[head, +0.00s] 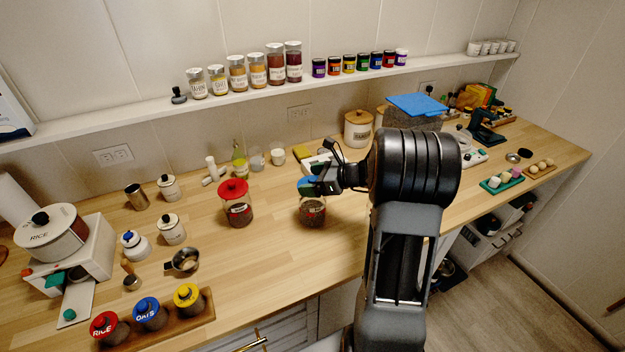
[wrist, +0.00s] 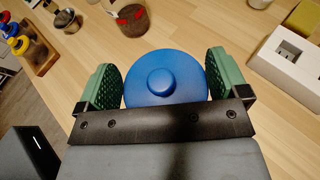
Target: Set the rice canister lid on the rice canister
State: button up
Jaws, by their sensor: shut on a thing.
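My gripper (wrist: 165,78) is shut on a round blue lid (wrist: 163,83), its green pads on either side of the rim and the lid's knob facing the wrist camera. In the head view the blue lid (head: 307,184) is just above or on a clear canister (head: 312,212) with dark contents; I cannot tell whether they touch. The wrist view hides that canister under the lid. A similar canister (head: 238,213) with a red lid (head: 233,188) stands to its left. The labels on both canisters are too small to read.
A wooden rack (head: 195,318) at front left holds red, blue and yellow topped jars, the red one marked RICE. A white pot marked RICE (head: 50,238) sits at far left. A white block (wrist: 285,62) lies right of my gripper. Clear counter lies in front of the red-lidded canister.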

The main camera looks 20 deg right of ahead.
jog(key=shift+f+b, duration=0.35)
jog(key=shift+f, duration=0.15)
jog(key=o, duration=0.6)
jog(key=shift+c, duration=0.2)
jog(key=shift+r, duration=0.1)
jog(key=p+v, duration=0.4)
jog(key=v, duration=0.7)
dwell(0.4)
